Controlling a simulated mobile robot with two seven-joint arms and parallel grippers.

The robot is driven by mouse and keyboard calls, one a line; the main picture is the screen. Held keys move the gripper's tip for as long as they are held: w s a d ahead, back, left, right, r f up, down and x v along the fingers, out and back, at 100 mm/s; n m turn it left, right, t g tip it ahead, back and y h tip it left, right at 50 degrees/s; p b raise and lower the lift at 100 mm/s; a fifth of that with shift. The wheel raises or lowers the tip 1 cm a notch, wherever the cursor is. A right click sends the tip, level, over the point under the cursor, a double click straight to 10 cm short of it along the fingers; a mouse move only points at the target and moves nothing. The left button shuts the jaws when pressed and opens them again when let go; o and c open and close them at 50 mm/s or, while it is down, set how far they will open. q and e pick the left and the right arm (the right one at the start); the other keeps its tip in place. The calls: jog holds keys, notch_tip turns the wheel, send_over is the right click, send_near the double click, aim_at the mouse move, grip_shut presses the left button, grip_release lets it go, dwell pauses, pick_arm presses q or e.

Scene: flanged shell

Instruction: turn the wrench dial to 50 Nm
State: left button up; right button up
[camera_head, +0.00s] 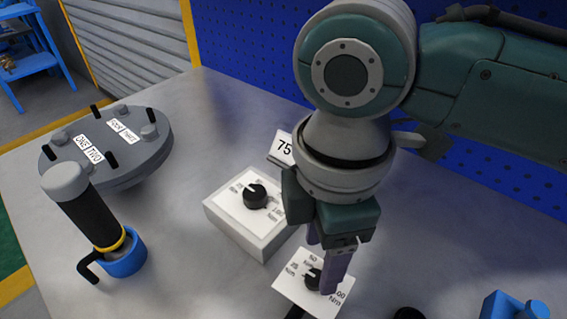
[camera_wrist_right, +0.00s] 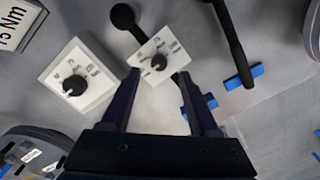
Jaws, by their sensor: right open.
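The wrench dial is a black knob (camera_head: 313,279) on a white plate (camera_head: 290,290) marked 25, 50 and 100 Nm, at the bottom centre of the head view. In the right wrist view the knob (camera_wrist_right: 158,62) shows just beyond my fingertips, on a dark wrench body (camera_wrist_right: 125,17). Its exact setting is too small to read. My right gripper (camera_head: 325,262) points down with its jaws open and nothing between them; one finger overlaps the plate in the head view. The open fingers also show in the right wrist view (camera_wrist_right: 158,75). My left gripper is out of view.
A white box (camera_head: 240,225) with a similar dial (camera_head: 255,195) stands left of my right gripper. A sign reading 75 (camera_head: 284,147) is behind it, partly covered. A grey flange (camera_head: 110,150) and a black-handled tool (camera_head: 90,215) in a blue holder (camera_head: 124,258) stand left.

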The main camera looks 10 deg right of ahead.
aim_at(316, 277)
notch_tip(316, 277, down, 5)
jog(key=shift+r+b, duration=0.1)
jog(key=shift+b, duration=0.35)
jog(key=shift+c, duration=0.4)
grip_shut()
